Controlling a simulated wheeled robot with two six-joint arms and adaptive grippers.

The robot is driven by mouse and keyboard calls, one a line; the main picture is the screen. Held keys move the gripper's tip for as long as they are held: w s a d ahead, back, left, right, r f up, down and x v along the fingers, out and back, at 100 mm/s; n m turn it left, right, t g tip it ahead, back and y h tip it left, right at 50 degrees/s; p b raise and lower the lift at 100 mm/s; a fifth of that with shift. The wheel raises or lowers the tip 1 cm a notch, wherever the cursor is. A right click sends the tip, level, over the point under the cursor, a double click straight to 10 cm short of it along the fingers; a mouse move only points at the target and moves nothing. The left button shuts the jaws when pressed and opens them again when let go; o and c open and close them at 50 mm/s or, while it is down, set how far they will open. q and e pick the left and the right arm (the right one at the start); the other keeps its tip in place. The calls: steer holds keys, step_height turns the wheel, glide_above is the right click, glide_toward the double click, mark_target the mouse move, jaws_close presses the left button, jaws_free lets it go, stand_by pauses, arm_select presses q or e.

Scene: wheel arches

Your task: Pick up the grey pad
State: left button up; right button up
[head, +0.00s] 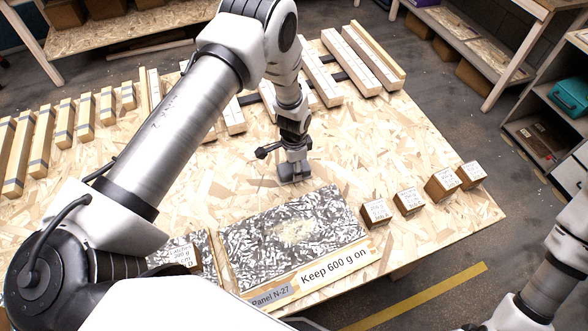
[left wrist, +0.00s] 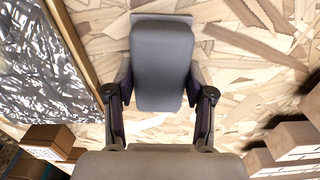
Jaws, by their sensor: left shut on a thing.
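The grey pad (left wrist: 162,62) is a rounded grey block between the two fingers of my left gripper (left wrist: 160,97) in the left wrist view. The fingers close on its two sides near its lower end. In the head view, my left gripper (head: 294,168) points down over the board, just behind the speckled panel, with the small grey pad (head: 286,175) at its tip. I cannot tell whether the pad touches the board. Only part of my right arm shows at the right edge; its gripper is out of view.
A speckled panel (head: 255,220) marked "Keep 600 g on" lies in front of my gripper. Several labelled wooden blocks (head: 408,202) stand to its right. Wooden strips (head: 83,118) and long white-topped bars (head: 345,65) lie farther back. Bare board (head: 400,150) shows right of my gripper.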

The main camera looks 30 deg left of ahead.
arm_select(q)
steer(key=shift+r, duration=0.1)
steer(key=shift+r+b, duration=0.45)
steer(key=shift+r, duration=0.1)
step_height(320, 180, up, 2)
steer(key=shift+w+r+b, duration=0.1)
steer(key=shift+b, duration=0.55)
steer(key=s+d+b, duration=0.1)
steer(key=s+d, duration=0.1)
steer(key=d, duration=0.1)
steer(key=s+d+b, duration=0.1)
steer(key=s+d, duration=0.1)
steer(key=d, duration=0.2)
steer(key=s+d+r+b, duration=0.1)
steer(key=s+d, duration=0.2)
steer(key=shift+d+b, duration=0.3)
steer(key=shift+s+d+r+p, duration=0.35)
steer(key=shift+d+r+p, duration=0.25)
steer(key=shift+p, duration=0.45)
steer(key=d+p, duration=0.1)
steer(key=p, duration=0.2)
steer(key=shift+s+d+p, duration=0.15)
steer(key=shift+s+p, duration=0.25)
steer(key=shift+s+f, duration=0.15)
steer(key=shift+d+f, duration=0.15)
